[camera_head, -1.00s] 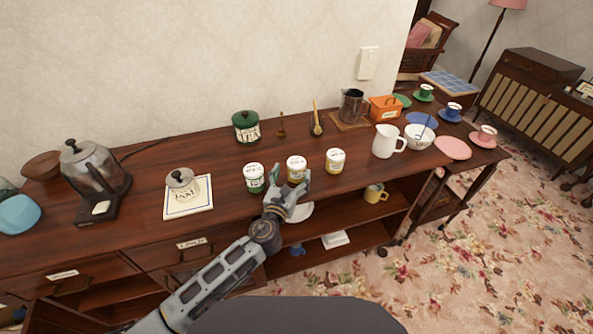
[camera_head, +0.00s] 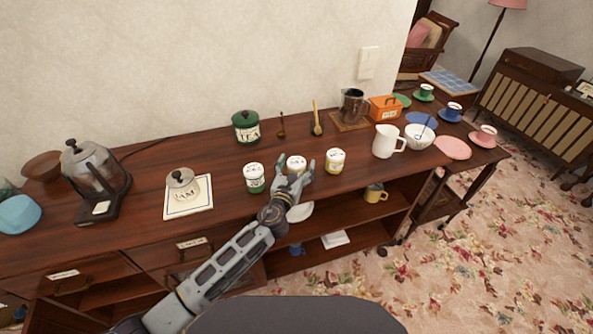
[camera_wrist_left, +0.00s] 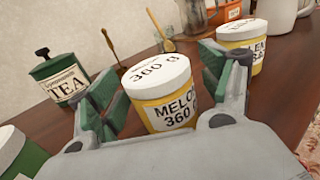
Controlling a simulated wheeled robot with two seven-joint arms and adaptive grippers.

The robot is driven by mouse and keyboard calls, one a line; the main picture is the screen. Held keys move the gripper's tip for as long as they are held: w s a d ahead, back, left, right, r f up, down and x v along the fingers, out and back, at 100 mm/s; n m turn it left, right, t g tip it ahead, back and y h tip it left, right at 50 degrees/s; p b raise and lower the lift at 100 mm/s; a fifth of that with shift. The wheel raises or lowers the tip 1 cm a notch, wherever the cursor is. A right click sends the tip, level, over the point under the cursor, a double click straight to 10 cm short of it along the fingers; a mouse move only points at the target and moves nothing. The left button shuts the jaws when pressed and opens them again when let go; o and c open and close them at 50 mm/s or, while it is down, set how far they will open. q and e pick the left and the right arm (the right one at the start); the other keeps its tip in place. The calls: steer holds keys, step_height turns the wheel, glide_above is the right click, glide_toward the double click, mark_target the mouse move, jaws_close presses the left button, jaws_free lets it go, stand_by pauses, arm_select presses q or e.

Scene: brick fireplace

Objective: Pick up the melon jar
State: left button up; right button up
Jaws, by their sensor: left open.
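The melon jar (camera_wrist_left: 163,95) is yellow with a white lid and a label reading "MELON 360". It stands upright on the wooden sideboard and is the middle of three small jars; in the head view its lid (camera_head: 296,162) shows above my gripper, which hides its lower part. My left gripper (camera_head: 294,174) is open. In the left wrist view its fingers (camera_wrist_left: 160,90) stand on either side of the melon jar, with gaps visible beside it, and nothing is clamped. My right gripper is in neither view.
A green tea canister (camera_head: 246,127) and spoons (camera_head: 317,118) are behind. A white jug (camera_head: 388,141) and bowl (camera_head: 419,137) are further right.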

mark_target(296, 161)
arm_select(q)
steer(key=shift+c, duration=0.2)
steer(key=c, duration=1.3)
steer(key=shift+c, duration=0.2)
steer(key=shift+r, duration=0.1)
steer(key=shift+r+p, duration=0.3)
steer(key=shift+r, duration=0.5)
step_height(296, 161, up, 7)
steer(key=shift+f+p, duration=0.1)
steer(key=shift+p, duration=0.9)
steer(key=shift+r, duration=0.75)
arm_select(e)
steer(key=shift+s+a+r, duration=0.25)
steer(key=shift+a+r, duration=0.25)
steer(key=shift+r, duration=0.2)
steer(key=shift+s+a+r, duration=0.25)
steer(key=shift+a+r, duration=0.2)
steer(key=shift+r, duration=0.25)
